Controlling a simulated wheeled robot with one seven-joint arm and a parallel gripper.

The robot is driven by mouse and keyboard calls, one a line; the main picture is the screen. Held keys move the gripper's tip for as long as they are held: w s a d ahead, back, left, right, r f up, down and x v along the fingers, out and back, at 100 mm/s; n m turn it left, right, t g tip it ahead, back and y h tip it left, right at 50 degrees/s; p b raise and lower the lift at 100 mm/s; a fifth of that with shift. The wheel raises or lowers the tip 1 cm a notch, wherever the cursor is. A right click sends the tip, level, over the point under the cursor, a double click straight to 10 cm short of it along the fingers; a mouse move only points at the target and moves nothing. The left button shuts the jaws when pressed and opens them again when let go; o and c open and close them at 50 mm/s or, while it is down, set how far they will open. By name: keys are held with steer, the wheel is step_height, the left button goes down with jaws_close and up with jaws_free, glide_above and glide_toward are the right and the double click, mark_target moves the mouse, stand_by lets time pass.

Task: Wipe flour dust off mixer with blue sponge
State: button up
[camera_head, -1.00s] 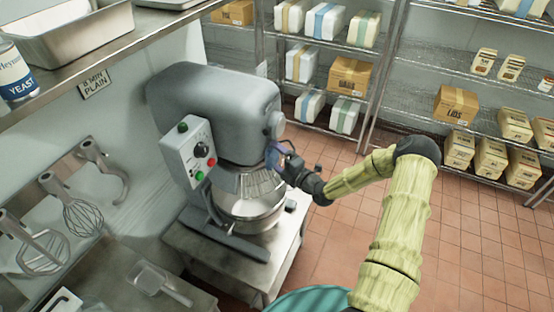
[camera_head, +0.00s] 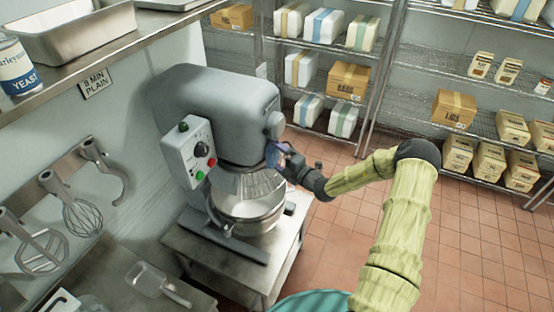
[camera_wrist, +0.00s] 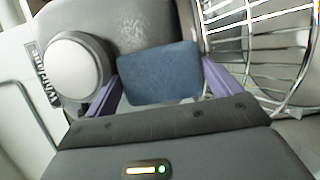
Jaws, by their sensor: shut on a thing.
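The grey mixer (camera_head: 215,105) stands on a metal table, with its control box facing left. My gripper (camera_head: 276,156) is at the front of the mixer head, just above the wire bowl guard. In the wrist view, my gripper (camera_wrist: 160,88) has its purple fingers shut on the blue sponge (camera_wrist: 158,72). The sponge is close to the mixer's grey surface (camera_wrist: 90,18); I cannot tell whether it touches. A pale speckled patch of flour dust (camera_wrist: 130,32) shows just beyond the sponge. In the head view the sponge is mostly hidden by my gripper.
The wire guard (camera_wrist: 255,50) is close to the right of my gripper, and a round knob (camera_wrist: 75,68) is close to the left. The steel bowl (camera_head: 252,208) is below. Whisks (camera_head: 80,215) hang on the left wall. Open floor (camera_head: 470,235) lies to the right.

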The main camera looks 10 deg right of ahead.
steer(key=shift+w+d+r+m+t+h, duration=0.3)
steer(key=shift+w+d+r+t, duration=0.1)
steer(key=shift+w+d+r, duration=0.5)
steer(key=shift+w+d+f+b, duration=0.25)
steer(key=shift+w+d+f, duration=0.15)
steer(key=shift+w, duration=0.15)
steer(key=shift+w+d+f+b, duration=0.25)
steer(key=shift+w+d+f, duration=0.1)
steer(key=shift+w, duration=0.15)
steer(key=shift+w+d+b, duration=0.45)
steer(key=shift+w+d, duration=0.25)
steer(key=shift+g, duration=0.3)
